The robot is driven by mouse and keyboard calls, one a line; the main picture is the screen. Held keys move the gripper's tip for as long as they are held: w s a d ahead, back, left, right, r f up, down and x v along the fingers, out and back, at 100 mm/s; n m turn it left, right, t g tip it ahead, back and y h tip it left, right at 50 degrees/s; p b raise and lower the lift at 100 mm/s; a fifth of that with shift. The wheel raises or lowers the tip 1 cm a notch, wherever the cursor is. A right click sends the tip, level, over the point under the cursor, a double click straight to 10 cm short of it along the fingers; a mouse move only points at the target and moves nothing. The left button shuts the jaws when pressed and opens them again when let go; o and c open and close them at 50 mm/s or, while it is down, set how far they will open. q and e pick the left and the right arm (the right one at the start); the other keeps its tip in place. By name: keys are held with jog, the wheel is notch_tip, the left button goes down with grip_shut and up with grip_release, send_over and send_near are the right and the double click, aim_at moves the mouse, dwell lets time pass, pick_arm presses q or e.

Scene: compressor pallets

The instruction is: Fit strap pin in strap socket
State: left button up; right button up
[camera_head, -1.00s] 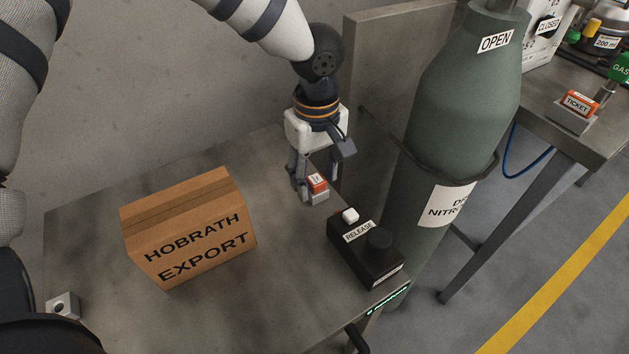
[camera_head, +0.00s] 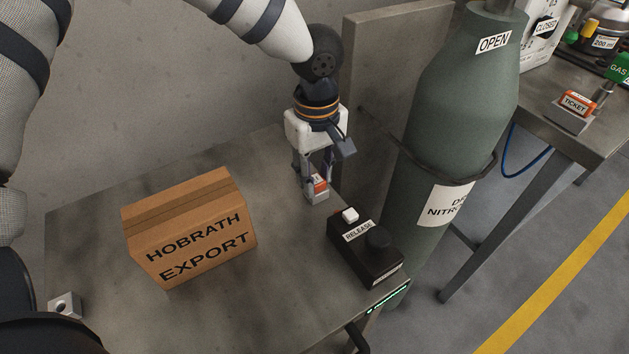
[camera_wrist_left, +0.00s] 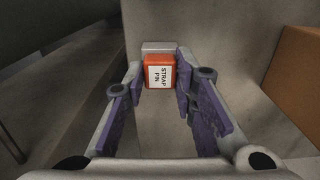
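The strap pin (camera_head: 319,183), with an orange top and a white label, sits in a small grey block near the table's back right edge. In the left wrist view the label of the strap pin (camera_wrist_left: 160,75) reads "STRAP PIN". My left gripper (camera_head: 317,190) points down over it, one finger on each side. In the wrist view the fingers of my left gripper (camera_wrist_left: 160,72) stand close to the pin, with a narrow gap showing at its left. A grey block with a dark hole (camera_head: 64,306) stands at the table's front left; no label shows on it. My right gripper is out of view.
A cardboard box (camera_head: 190,228) marked "HOBRATH EXPORT" stands mid-table. A black "RELEASE" box (camera_head: 365,250) with a white button is right of the pin. A green gas cylinder (camera_head: 455,110) stands beyond the table's right edge. Bare tabletop lies between box and pin.

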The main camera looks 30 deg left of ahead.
aim_at(316, 179)
pick_arm(q)
grip_shut()
jog(key=shift+r+p, duration=0.75)
jog(key=shift+r, duration=2.25)
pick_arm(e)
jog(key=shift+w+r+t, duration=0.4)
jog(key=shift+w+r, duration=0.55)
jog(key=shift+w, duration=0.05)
